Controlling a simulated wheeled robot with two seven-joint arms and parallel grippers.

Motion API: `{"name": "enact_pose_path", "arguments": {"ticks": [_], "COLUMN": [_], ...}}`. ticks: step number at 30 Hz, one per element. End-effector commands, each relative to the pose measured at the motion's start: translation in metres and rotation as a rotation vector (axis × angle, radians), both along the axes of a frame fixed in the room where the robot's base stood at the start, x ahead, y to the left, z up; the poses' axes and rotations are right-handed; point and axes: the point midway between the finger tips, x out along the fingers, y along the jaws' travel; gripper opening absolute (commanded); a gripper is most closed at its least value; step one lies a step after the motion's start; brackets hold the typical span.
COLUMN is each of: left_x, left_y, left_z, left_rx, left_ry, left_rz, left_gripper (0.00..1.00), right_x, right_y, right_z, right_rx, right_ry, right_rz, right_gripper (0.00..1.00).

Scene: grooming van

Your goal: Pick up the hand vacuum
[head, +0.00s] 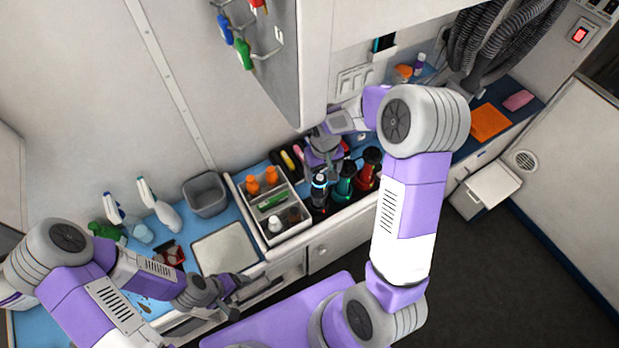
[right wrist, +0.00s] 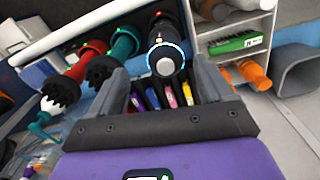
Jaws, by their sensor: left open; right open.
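A dark cylindrical device with a glowing blue ring (head: 319,184), which looks like the hand vacuum, stands at the counter's front edge. In the right wrist view the dark device (right wrist: 166,50) shows its lit end just beyond and between my fingertips. My right gripper (head: 325,160) is open above and behind it; it also shows in the right wrist view (right wrist: 162,82). I see no contact. My left gripper (head: 232,287) is open and empty near the counter's front edge, far to the left of the device.
A teal device (head: 345,183) and a red device (head: 371,165) stand close on the right. A white divided caddy (head: 287,233) with orange bottles is close on the left. Colored-handled tools (right wrist: 155,97) lie behind the device. A grey bin (head: 205,194) stands further left.

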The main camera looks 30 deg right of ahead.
Motion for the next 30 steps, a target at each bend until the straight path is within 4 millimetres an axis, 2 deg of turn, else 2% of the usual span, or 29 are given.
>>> {"name": "enact_pose_path", "arguments": {"ticks": [11, 19, 28, 30], "left_x": [-0.001, -0.001, -0.001, -0.001], "left_y": [0.000, 0.000, 0.000, 0.000], "left_z": [0.003, 0.007, 0.007, 0.007], "left_rx": [0.000, 0.000, 0.000, 0.000], "left_ry": [0.002, 0.001, 0.001, 0.001], "left_rz": [-0.001, 0.000, 0.000, 0.000], "left_gripper": [0.80, 0.80, 0.80, 0.80], "right_x": [-0.001, -0.001, 0.000, 0.000], "right_y": [0.003, 0.006, 0.006, 0.006], "right_z": [-0.034, -0.071, -0.076, -0.076], "right_rx": [0.001, 0.001, 0.001, 0.002], "right_ry": [0.005, 0.004, 0.000, 0.000], "right_rz": [0.001, -0.001, 0.000, 0.000], "right_gripper": [0.80, 0.80, 0.80, 0.71]}}
